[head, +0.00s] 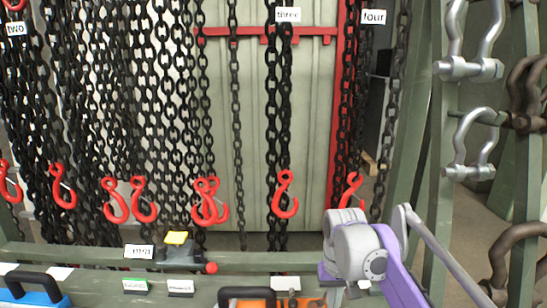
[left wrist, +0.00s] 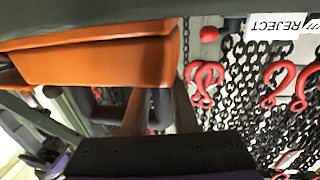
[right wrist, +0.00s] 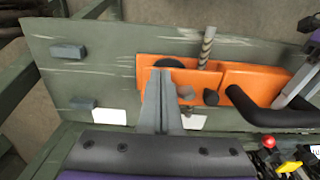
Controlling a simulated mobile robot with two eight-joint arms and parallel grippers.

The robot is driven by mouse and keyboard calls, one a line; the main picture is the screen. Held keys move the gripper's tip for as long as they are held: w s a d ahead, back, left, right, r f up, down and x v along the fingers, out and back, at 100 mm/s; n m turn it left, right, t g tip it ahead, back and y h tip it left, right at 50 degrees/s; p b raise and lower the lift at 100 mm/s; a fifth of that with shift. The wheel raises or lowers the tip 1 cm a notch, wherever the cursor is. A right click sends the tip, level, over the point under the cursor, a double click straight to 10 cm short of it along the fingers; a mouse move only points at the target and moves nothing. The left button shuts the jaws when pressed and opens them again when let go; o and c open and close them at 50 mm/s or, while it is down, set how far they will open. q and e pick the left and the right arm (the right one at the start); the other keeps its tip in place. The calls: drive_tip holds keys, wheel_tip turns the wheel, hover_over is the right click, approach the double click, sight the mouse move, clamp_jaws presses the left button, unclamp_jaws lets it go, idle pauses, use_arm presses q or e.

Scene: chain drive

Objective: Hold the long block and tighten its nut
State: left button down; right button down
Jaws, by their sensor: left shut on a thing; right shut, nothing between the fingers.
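An orange block with a black handle stands on the green bench; it shows in the left wrist view (left wrist: 95,55), the right wrist view (right wrist: 258,78) and at the bottom of the head view (head: 262,293). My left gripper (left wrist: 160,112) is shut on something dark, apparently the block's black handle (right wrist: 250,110). My right gripper (right wrist: 161,74) is shut and empty, its tips over the left orange part. I cannot tell which is the nut. A threaded grey rod (right wrist: 207,45) sticks out behind.
Black chains with red hooks (head: 286,195) hang behind the bench. A blue block with a black handle (head: 35,290) is at the bench's left. Grey shackles (head: 470,172) hang at the right. The green bench top (right wrist: 100,75) has grey blocks and white labels.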

sight(315, 306)
drive_tip(key=shift+w+a, duration=0.2)
drive_tip(key=shift+w, duration=0.2)
idle(0.3)
drive_tip(key=shift+s+a, duration=0.15)
drive_tip(key=shift+a, duration=0.4)
idle(0.3)
drive_tip(key=shift+a, duration=0.75)
drive_tip(key=shift+a, duration=0.3)
drive_tip(key=shift+s+a, duration=0.2)
drive_tip(key=shift+s, duration=0.05)
wheel_tip(315, 306, up, 6)
idle(0.7)
drive_tip(key=shift+d, duration=0.1)
